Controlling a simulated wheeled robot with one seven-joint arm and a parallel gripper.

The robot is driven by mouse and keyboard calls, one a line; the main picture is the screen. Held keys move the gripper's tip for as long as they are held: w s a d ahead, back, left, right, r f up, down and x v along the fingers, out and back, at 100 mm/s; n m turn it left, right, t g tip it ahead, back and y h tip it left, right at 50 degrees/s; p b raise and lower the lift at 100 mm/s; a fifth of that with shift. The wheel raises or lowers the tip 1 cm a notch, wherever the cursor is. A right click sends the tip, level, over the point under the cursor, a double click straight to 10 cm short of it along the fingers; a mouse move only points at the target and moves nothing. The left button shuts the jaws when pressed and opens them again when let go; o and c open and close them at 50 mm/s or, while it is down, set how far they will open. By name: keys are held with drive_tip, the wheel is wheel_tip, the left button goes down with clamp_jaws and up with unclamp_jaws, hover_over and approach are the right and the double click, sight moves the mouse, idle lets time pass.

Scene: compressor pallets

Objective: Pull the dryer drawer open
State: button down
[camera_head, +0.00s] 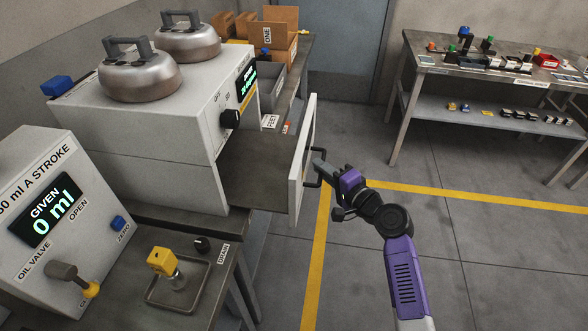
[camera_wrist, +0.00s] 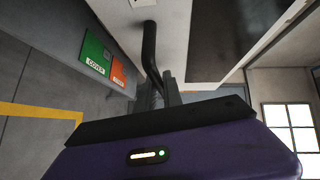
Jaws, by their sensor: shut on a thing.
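The dryer (camera_head: 160,120) is a pale box with two metal domed lids (camera_head: 140,76) on top and a black knob (camera_head: 230,118) on its front. Its drawer (camera_head: 250,172) stands pulled out from the lower part, and its dark inside surface shows. The drawer's white front panel (camera_head: 300,165) carries a black handle (camera_head: 314,170). My gripper (camera_head: 318,165) is at the outer side of this panel, shut on the handle. In the wrist view the black handle (camera_wrist: 150,50) runs down between the fingers (camera_wrist: 158,93). The drawer's far inner part is hidden by the dryer body.
An oil dispenser (camera_head: 50,205) reading 0 ml and a tray (camera_head: 150,300) with a yellow-topped part stand at the lower left. A table (camera_head: 480,50) with small parts stands at the back right. The floor (camera_head: 470,250) right of the drawer is clear.

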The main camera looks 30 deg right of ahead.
drive_tip(key=s+d+b, duration=0.1)
drive_tip(key=s+d, duration=0.2)
drive_tip(key=d, duration=0.1)
drive_tip(key=shift+s+d, duration=0.35)
drive_tip(key=shift+d, duration=0.05)
drive_tip(key=shift+f, duration=0.1)
drive_tip(key=c, duration=1.5)
unclamp_jaws()
drive_tip(key=s+d+r, duration=0.1)
drive_tip(key=s, duration=0.6)
drive_tip(key=shift+s+b, duration=0.3)
drive_tip(key=shift+b, duration=0.05)
drive_tip(key=shift+d+r, duration=0.1)
